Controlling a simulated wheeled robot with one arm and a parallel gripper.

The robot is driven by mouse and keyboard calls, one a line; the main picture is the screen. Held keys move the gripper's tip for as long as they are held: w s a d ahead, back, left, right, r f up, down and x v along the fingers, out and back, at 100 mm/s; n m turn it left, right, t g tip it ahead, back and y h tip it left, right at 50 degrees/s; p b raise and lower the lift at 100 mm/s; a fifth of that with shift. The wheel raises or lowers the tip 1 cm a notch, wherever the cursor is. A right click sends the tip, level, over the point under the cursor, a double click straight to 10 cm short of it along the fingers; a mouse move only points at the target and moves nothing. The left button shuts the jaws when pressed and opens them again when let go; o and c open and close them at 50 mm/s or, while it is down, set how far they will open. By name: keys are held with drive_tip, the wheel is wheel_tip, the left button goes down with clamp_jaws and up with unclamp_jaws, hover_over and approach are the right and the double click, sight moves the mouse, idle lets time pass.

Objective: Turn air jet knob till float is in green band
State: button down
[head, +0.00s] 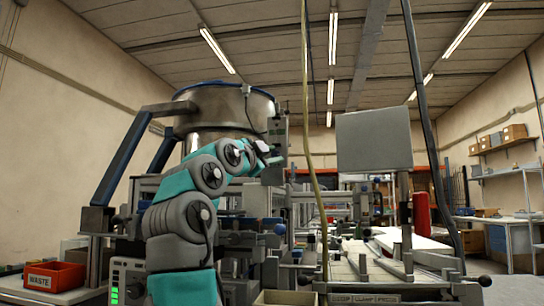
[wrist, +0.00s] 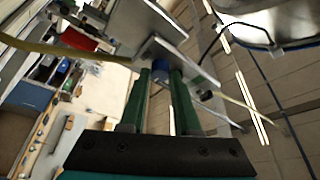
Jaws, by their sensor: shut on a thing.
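My gripper (head: 268,155) is up at a grey upright panel (head: 279,132) beside the large metal bowl in the head view. In the wrist view my gripper (wrist: 161,78) has its two green fingers on either side of a blue knob (wrist: 160,71), shut on it. The knob sits by a grey metal plate (wrist: 187,73). In the head view the knob is hidden by the gripper. The float and its green band cannot be made out in either view.
A steel bowl (head: 225,107) with a blue rim stands behind my arm on dark legs. A yellowish hose (head: 310,150) hangs right of the gripper. A grey screen (head: 374,139) stands further right. A red WASTE bin (head: 54,276) is at the lower left.

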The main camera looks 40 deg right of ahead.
drive_tip(key=shift+f+n+b, duration=0.15)
drive_tip(key=shift+n+b, duration=0.15)
drive_tip(key=shift+b, duration=0.05)
drive_tip(key=shift+s+d+n+t+b, duration=0.1)
drive_tip(key=shift+n+t+b, duration=1.2)
drive_tip(key=shift+n, duration=0.85)
drive_tip(key=shift+s+d+n+t+b, duration=0.1)
drive_tip(key=shift+n+t+b, duration=0.7)
drive_tip(key=shift+n+b, duration=1.1)
drive_tip(key=shift+a+n+t+y, duration=0.1)
drive_tip(key=shift+n+t+y, duration=0.3)
drive_tip(key=shift+n, duration=0.85)
drive_tip(key=shift+n+t, duration=0.3)
drive_tip(key=shift+n, duration=0.6)
